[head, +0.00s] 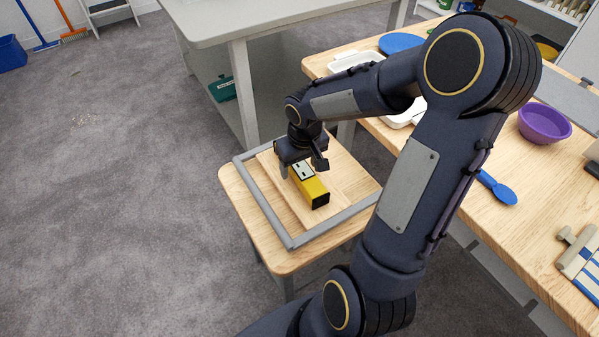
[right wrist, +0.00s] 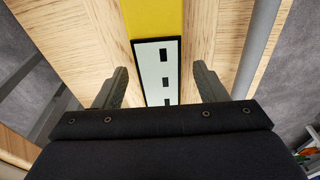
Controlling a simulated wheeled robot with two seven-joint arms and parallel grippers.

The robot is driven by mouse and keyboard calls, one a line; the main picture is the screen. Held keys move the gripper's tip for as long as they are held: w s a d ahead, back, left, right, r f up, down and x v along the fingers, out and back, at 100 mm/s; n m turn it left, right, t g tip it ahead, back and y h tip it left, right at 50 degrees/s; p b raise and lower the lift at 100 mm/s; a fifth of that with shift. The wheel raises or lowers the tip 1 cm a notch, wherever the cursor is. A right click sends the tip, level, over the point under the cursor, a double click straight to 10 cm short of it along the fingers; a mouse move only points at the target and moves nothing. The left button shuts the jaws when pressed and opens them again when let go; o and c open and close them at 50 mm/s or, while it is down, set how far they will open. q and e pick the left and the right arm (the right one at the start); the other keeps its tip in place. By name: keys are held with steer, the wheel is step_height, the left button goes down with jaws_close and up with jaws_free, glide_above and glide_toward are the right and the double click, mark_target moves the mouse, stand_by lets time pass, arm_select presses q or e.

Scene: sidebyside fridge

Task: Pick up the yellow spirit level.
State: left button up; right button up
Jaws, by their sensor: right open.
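The yellow spirit level (head: 313,191) is a short yellow bar with a black end and a pale panel with dark marks on top. It lies on a wooden board (head: 285,197) on a small wooden stool or table. In the right wrist view the level (right wrist: 156,18) runs up the middle of the picture. My right gripper (head: 303,172) is over the level's far end, pointing down. Its two fingers (right wrist: 158,88) are open, one on each side of the level, with gaps between; I cannot tell how far down they reach. My left gripper is not in view.
A grey raised frame (head: 264,211) surrounds the board. A larger wooden table (head: 455,170) at the right holds a purple bowl (head: 544,122), a blue spoon (head: 497,187) and white trays. A grey table (head: 225,22) stands behind. Open floor lies at the left.

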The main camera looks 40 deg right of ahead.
steer(key=shift+f, duration=0.4)
steer(key=shift+c, duration=0.3)
steer(key=c, duration=1.1)
steer(key=shift+r, duration=0.15)
